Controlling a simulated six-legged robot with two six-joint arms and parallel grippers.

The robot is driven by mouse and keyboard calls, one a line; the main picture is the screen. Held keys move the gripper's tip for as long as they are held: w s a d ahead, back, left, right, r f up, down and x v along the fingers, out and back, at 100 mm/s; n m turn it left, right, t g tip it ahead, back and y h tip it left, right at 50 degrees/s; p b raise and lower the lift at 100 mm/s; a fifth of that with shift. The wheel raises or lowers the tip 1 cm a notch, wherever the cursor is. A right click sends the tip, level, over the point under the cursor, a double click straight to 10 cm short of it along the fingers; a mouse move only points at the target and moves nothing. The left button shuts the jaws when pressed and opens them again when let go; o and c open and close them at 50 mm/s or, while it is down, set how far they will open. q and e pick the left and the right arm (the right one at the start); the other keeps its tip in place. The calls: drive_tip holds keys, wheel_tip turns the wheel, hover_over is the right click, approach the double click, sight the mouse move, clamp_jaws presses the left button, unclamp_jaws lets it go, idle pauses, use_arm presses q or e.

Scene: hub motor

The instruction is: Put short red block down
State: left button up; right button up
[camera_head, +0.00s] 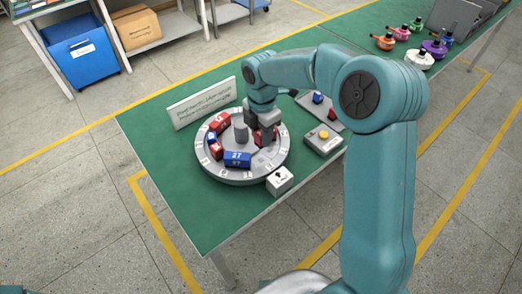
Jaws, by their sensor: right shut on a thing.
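A round grey hub (213,174) with slots around its rim lies on the green table. My right gripper (264,127) is over the hub's right side, pointing down, shut on a short red block (265,138). The block is at the rim, partly hidden by the fingers; I cannot tell if it touches the hub. On the hub sit a red block (220,121) at the back left, a small blue block (211,138), another red block (216,151) and a blue block marked 27 (238,159) at the front. My left gripper is out of view.
A grey box with a yellow button (323,141) and a small white switch box (280,180) stand near the hub. A tray (333,121) holds a few blocks behind. A sign (202,104) stands at the back left.

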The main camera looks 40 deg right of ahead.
wheel_tip(320, 180, down, 8)
drive_tip(key=shift+w+r, duration=0.1)
drive_tip(key=shift+a, duration=0.1)
